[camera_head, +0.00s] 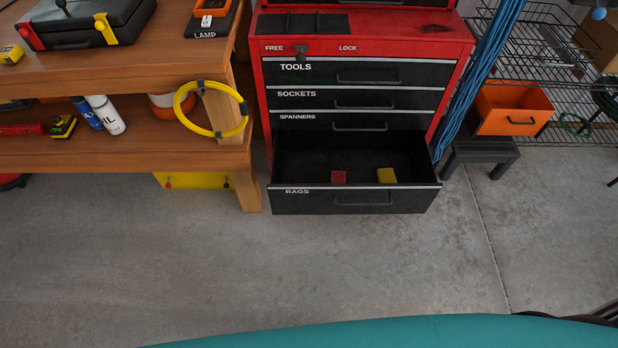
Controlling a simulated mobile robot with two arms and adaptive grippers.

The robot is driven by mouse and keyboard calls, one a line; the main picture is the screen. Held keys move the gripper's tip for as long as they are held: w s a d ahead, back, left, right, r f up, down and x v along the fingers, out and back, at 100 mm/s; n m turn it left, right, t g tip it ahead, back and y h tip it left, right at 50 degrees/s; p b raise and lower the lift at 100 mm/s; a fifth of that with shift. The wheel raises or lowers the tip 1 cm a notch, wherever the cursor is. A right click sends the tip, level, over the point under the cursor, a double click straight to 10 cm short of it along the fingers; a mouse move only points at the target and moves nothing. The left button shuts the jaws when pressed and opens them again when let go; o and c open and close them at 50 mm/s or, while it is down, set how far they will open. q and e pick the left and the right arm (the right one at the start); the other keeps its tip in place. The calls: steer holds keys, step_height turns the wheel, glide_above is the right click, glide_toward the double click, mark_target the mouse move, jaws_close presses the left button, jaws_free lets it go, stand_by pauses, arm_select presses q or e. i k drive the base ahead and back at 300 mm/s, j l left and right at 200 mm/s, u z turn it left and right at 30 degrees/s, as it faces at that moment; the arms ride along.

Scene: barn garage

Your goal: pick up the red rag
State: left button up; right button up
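A small red rag (338,177) lies in the open bottom drawer (354,200), which is labelled RAGS. The drawer is pulled out from a red tool cabinet (460,45). A yellow rag (386,175) lies in the same drawer, to the right of the red one with a gap between them. Both rags are near the drawer's front wall, which hides part of the drawer floor. Neither of my grippers is in view.
A wooden workbench (130,78) with a yellow cable coil (240,120) stands left of the cabinet. A dark stool (480,152), an orange bin (515,108) and hanging blue cables (470,100) are on the right. The concrete floor before the drawer is clear.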

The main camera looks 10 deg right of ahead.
mark_target(337, 176)
steer(key=i+l+u, duration=0.25)
steer(key=l+u, duration=0.2)
steer(key=l, duration=0.25)
steer(key=i+l+u, duration=0.25)
steer(key=l, duration=0.15)
steer(key=l+u, duration=0.2)
steer(key=l, duration=0.15)
